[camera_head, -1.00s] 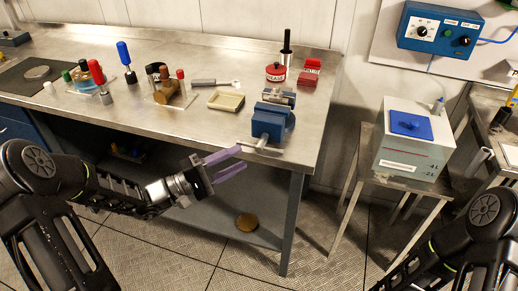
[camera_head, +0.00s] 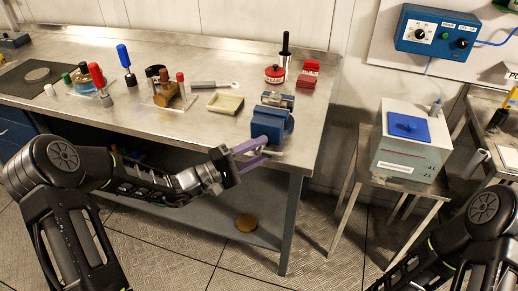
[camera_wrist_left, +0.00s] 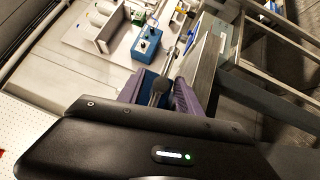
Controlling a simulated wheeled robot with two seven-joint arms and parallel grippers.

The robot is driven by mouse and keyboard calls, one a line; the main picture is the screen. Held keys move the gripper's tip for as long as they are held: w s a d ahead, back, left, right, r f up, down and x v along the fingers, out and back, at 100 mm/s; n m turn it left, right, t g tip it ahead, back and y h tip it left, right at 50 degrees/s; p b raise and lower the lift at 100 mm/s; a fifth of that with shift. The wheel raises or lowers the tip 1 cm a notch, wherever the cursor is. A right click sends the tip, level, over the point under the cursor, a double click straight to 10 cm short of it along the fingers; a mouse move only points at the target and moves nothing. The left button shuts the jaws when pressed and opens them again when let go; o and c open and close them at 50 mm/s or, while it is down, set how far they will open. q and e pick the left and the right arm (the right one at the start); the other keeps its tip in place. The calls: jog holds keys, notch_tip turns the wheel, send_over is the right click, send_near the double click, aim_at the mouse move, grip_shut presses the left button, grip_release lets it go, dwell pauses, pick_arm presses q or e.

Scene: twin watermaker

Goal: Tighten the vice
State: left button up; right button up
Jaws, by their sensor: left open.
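The blue vice (camera_head: 270,123) stands at the front right edge of the metal workbench, with a metal cylinder (camera_head: 278,99) at its jaws. Its handle (camera_head: 274,153) sticks out at the front, below the bench top. My left gripper (camera_head: 266,148) is open, its purple fingers reaching the handle end of the vice. In the left wrist view the purple fingers (camera_wrist_left: 160,95) lie either side of a dark round part of the vice (camera_wrist_left: 161,88). I cannot tell whether they touch it. My right gripper is out of view; only its arm shows at the lower right.
The workbench (camera_head: 200,123) holds a beige tray (camera_head: 225,103), a red pot (camera_head: 274,74), a red block (camera_head: 309,74) and several tools. A white tank with a blue lid (camera_head: 407,125) stands on a stool to the right.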

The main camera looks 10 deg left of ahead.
pick_arm(q)
grip_shut()
dwell(0.4)
dwell(1.0)
